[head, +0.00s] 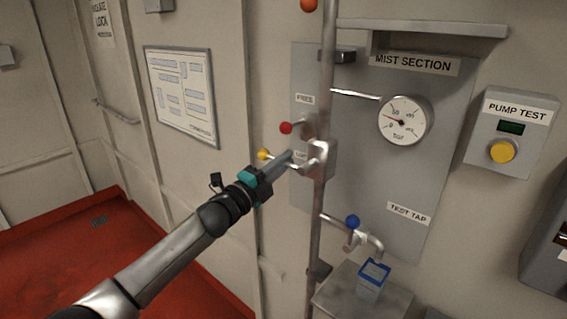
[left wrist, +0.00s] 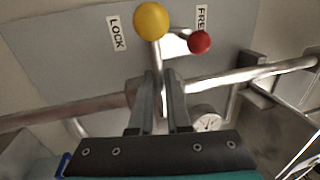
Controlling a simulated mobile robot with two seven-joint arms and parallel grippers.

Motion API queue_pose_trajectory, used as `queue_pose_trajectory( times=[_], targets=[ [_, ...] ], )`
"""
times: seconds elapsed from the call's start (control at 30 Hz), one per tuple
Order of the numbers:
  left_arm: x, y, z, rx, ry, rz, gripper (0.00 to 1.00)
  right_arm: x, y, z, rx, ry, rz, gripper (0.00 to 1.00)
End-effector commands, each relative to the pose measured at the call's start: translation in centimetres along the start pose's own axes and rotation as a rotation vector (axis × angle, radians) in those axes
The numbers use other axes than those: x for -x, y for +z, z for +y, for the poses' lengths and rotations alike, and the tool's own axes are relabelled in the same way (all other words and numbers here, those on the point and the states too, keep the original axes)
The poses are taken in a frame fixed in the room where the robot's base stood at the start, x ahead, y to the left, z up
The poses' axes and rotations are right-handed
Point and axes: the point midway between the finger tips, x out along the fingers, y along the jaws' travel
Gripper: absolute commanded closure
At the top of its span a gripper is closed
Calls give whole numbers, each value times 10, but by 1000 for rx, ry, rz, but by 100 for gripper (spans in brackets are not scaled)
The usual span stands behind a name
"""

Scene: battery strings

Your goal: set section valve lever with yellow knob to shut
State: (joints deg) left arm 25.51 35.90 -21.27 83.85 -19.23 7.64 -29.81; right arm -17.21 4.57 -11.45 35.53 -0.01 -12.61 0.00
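The section valve lever ends in a yellow knob (head: 263,154), which stands large at the top of the left wrist view (left wrist: 151,20). Its metal stem (left wrist: 162,88) runs down between the fingers of my left gripper (left wrist: 162,80). The fingers sit close on both sides of the stem and look shut on it, with the knob beyond the tips. In the head view my left gripper (head: 290,158) reaches the valve on the vertical pipe and hides part of the lever. A red knob (head: 286,128) on a short lever is just above the yellow one. My right gripper is not in view.
The grey panel (head: 395,165) carries a FREE label (head: 304,98) and a gauge (head: 404,121); the wrist view shows a LOCK label (left wrist: 115,32). A blue-knobbed test tap (head: 352,222) sits below, over a blue-rimmed cup (head: 373,280). The vertical pipe (head: 325,60) stands before the panel.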

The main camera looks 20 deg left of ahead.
Motion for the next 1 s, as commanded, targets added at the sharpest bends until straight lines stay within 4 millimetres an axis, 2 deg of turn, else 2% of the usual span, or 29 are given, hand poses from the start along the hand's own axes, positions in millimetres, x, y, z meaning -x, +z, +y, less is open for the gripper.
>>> queue_pose_trajectory(
  times=[0.03,0.23,0.63,1.0],
  targets=[
    [-1,0,-3,-2,-6,1,80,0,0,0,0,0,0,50],
    [0,0,-2,0,-3,0,57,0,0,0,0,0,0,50],
    [7,0,1,3,1,-1,57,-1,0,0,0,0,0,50],
    [56,0,2,2,2,1,57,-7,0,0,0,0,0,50]
  ],
)
